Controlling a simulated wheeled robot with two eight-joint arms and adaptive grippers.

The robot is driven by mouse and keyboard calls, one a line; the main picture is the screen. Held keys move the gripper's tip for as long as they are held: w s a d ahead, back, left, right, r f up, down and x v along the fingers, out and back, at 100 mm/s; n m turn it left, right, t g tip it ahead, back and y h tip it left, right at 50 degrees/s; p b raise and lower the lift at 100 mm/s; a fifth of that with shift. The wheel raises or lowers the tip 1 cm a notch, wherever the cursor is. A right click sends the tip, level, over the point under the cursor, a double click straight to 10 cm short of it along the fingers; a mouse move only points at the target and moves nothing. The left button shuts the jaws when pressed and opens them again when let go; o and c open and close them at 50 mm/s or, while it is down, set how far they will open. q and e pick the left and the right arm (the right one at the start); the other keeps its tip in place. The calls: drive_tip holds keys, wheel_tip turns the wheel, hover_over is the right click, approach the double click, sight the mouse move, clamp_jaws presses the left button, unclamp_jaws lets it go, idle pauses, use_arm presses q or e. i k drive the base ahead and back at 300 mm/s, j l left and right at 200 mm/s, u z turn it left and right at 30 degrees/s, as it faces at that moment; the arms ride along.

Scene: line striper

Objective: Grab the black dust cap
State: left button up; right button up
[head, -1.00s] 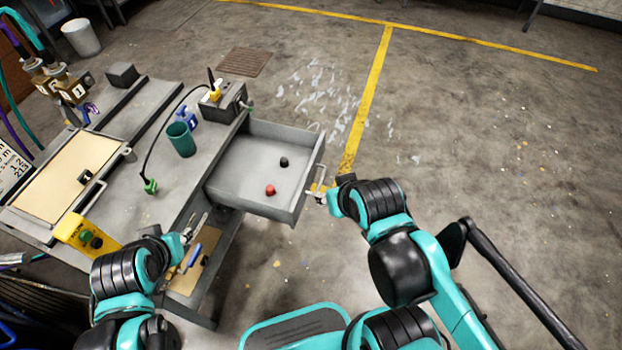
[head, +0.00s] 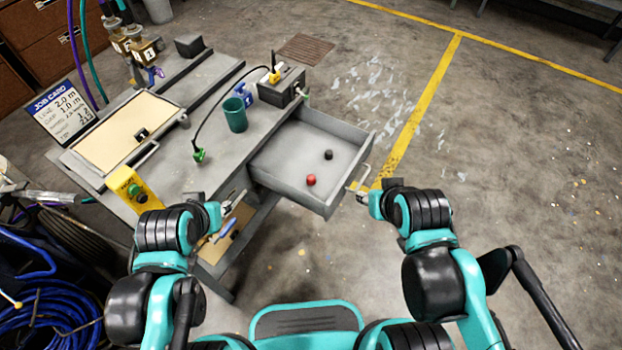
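The black dust cap (head: 328,155) stands on the floor of the pulled-out grey drawer (head: 290,165), towards its right side. A red cap (head: 311,180) stands nearer to me in the same drawer. My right gripper (head: 358,193) is just outside the drawer's front, by the handle (head: 360,178). It is small in view, so I cannot tell whether its fingers are open or touch the handle. My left gripper (head: 235,199) is near the bench's front edge, left of the drawer. Its finger gap is not clear. Neither gripper is at the black cap.
The grey bench (head: 180,168) carries a green cup (head: 236,114), a dark box (head: 282,88) with a cable, and a yellow control box (head: 133,190). A blue-handled tool (head: 228,229) lies below the benchtop. Blue hose coils lie at lower left. Floor right of the drawer is clear.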

sight(328, 154)
drive_tip(key=i+l+z, duration=0.1)
drive_tip(key=z, duration=0.25)
drive_tip(key=i+l+z, duration=0.1)
drive_tip(key=l+z, duration=0.25)
drive_tip(key=i+l+z, duration=0.1)
drive_tip(key=z, duration=0.25)
